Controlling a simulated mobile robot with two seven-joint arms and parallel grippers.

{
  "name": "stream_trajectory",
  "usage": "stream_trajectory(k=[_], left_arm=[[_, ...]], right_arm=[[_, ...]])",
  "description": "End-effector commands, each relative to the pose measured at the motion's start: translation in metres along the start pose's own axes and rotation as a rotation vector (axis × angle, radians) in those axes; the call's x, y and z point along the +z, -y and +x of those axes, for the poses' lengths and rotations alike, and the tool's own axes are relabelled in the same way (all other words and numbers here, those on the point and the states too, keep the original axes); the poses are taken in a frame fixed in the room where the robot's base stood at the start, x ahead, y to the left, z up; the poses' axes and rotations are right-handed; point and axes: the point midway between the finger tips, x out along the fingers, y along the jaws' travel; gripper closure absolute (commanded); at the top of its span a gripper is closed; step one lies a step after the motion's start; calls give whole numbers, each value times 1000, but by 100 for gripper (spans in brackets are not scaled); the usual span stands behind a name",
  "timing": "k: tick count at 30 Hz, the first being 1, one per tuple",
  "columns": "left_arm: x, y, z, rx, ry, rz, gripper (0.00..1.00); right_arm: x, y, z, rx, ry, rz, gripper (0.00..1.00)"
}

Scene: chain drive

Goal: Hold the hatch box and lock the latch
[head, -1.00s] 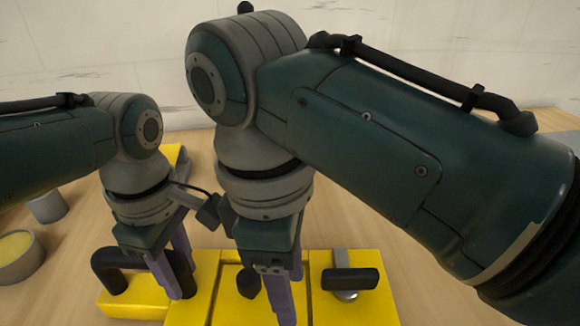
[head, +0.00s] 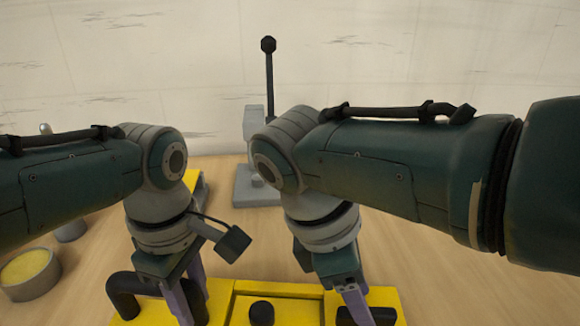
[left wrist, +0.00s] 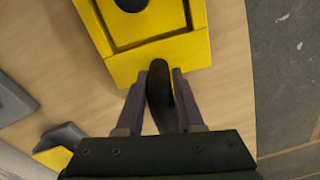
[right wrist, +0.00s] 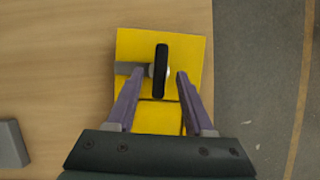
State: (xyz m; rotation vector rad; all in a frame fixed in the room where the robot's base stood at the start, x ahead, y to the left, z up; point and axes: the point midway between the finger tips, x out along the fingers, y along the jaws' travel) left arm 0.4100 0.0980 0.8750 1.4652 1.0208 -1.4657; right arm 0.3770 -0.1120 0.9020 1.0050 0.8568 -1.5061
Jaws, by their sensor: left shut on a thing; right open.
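The yellow hatch box (head: 290,289) lies on the table at the bottom of the head view, partly cut off. My left gripper (left wrist: 159,75) is shut on its black side handle (left wrist: 159,98). That handle also shows in the head view (head: 122,292). A round black knob (head: 262,313) sits on the hatch panel. The latch has a black bar handle (right wrist: 161,72) and a grey bolt (right wrist: 128,68) pointing left in the right wrist view. My right gripper (right wrist: 156,80) is open, its fingertips on either side of the latch handle's line; I cannot tell whether they touch it.
A grey stand with an upright black lever (head: 269,80) is at the back. A grey round container with a yellow inside (head: 30,272) is at the left. Another yellow and grey object (head: 193,180) stands behind my left arm. Table right of the box is clear.

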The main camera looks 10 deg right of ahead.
Motion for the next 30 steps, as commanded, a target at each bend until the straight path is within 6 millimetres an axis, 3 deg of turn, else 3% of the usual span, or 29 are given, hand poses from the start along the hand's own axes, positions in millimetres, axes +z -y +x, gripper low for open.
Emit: stream_trajectory(k=[6,17,30], left_arm=[[0,0,0,-1,0,2,100],[0,0,0,-1,0,2,100],[0,0,0,-1,0,2,100]], right_arm=[[0,0,15,0,1,0,48],[1,0,19,2,0,1,48],[1,0,19,2,0,1,95]])
